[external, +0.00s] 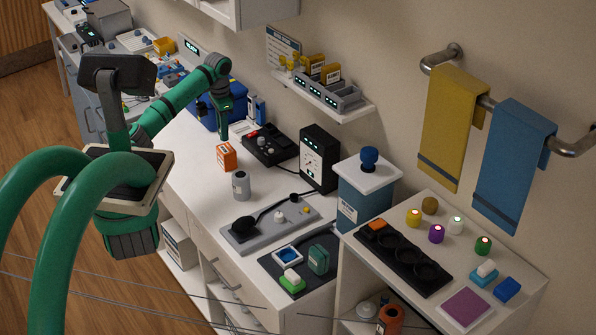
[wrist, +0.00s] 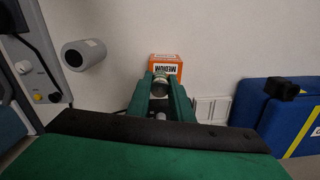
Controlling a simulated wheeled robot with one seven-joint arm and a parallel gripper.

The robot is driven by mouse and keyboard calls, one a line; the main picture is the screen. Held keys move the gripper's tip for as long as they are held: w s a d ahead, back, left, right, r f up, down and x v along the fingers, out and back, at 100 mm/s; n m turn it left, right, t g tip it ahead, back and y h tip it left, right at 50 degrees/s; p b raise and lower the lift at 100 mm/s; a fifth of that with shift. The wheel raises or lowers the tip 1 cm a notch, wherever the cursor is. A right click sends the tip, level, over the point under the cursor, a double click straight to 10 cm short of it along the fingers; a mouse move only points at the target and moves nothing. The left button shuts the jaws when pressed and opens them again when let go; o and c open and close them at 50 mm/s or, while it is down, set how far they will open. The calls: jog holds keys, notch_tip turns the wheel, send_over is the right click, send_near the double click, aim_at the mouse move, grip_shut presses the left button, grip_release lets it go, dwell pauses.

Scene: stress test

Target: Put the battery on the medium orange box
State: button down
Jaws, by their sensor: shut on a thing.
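The medium orange box (external: 226,158) stands on the white counter below my gripper (external: 224,117). In the wrist view the orange box (wrist: 166,66), with its "MEDIUM" label, lies just beyond my fingertips (wrist: 161,84). My gripper is shut on a small round-ended dark and pale thing, which I take to be the battery (wrist: 160,89); the green fingers hide most of it. In the external view I cannot make out the battery. My gripper seems to be above the box, with a gap between them.
A grey cylinder (external: 241,185) stands close to the box, nearer the camera. A black device with knobs (external: 268,146) and a black meter (external: 319,159) stand to the right. A blue case (wrist: 292,118) is on the right in the wrist view. A shelf (external: 325,97) hangs behind.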

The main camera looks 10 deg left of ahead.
aim_at(226, 149)
jog(key=shift+w+f, duration=0.7)
jog(key=shift+f, duration=1.7)
jog(key=shift+f, duration=0.15)
jog(key=c, duration=1.6)
grip_release()
notch_tip(226, 149, up, 12)
jog(key=shift+r, duration=0.15)
